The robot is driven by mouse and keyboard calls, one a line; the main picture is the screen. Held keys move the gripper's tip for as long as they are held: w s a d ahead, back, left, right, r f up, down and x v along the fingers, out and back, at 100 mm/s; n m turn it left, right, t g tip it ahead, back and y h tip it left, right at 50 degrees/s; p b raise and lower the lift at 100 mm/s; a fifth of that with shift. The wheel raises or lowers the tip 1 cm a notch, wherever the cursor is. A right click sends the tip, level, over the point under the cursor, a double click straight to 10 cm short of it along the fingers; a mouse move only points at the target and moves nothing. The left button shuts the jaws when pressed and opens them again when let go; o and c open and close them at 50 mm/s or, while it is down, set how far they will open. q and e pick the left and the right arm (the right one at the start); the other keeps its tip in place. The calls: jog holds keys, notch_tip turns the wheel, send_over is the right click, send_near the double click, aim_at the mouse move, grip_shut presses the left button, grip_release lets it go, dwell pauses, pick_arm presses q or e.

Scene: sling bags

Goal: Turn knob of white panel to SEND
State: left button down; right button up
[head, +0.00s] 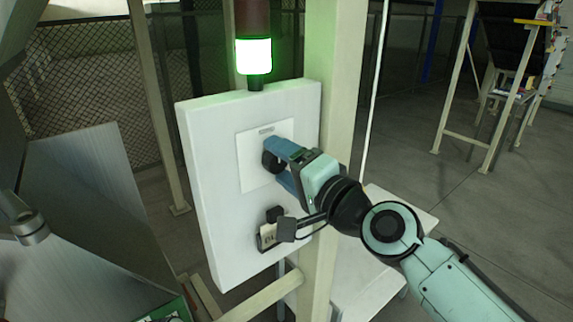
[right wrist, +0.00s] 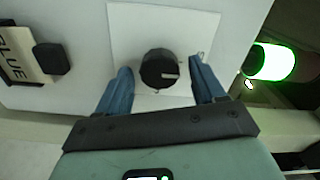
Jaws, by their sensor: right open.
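The white panel (head: 213,150) stands upright on a post in the head view. A square plate (head: 252,180) on it carries a round black knob (right wrist: 158,68), which is partly hidden by my fingers in the head view. The knob's white mark points to the right in the right wrist view. My right gripper (right wrist: 160,88) is open, with one blue finger on each side of the knob. A gap shows between each finger and the knob; I cannot tell whether either touches. The plate's lettering is too small to read. My left gripper is not in view.
A lit green lamp (head: 254,57) stands on top of the panel. A small black part and a lettered box (right wrist: 25,52) are mounted below the plate. A beige post (head: 333,60) rises behind the panel. Open floor (head: 500,225) lies to the right.

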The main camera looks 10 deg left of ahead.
jog(key=shift+s+d+b, duration=0.25)
jog(key=shift+d+b, duration=0.05)
jog(key=shift+d, duration=0.2)
jog(key=b+v, duration=0.5)
jog(key=v, duration=0.7)
jog(key=shift+s, duration=0.2)
